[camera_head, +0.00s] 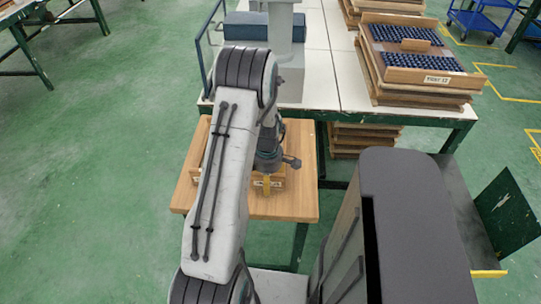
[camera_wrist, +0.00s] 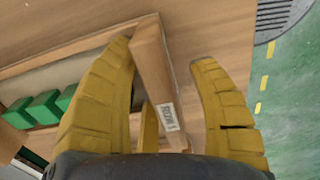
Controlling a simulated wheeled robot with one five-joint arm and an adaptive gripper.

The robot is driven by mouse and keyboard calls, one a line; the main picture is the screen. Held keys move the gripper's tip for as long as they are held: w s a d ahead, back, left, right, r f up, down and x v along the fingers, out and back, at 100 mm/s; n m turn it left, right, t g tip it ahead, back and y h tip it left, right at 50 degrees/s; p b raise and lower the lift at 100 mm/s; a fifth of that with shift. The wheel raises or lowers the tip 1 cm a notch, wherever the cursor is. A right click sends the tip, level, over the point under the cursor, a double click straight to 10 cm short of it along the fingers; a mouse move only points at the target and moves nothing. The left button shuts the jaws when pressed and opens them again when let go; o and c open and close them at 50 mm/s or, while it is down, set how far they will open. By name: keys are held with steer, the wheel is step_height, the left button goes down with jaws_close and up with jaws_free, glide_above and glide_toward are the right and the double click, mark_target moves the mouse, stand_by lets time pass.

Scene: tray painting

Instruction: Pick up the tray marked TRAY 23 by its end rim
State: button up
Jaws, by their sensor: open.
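A wooden tray (camera_head: 279,181) lies on a small wooden table, largely hidden behind my arm. A pale label on its near end is too small to read there. In the wrist view the tray's end rim (camera_wrist: 151,62) runs between my two yellow fingers, and green blocks (camera_wrist: 45,107) lie inside the tray. The label (camera_wrist: 166,116) on the rim is seen at a slant, and I cannot read it surely. My gripper (camera_wrist: 162,58) is open around the rim, left finger on the inner side and right finger outside.
The small wooden table (camera_head: 299,204) has bare top around the tray. Behind it stands a long white-topped bench (camera_head: 333,70). A tray stack with a labelled top tray (camera_head: 400,75) of dark blue pieces sits on its right. Blue carts (camera_head: 480,20) stand far right. Green floor is open at left.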

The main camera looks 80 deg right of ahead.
steer(key=shift+c, duration=0.2)
jaws_close()
steer(key=shift+r, duration=0.15)
stand_by(0.4)
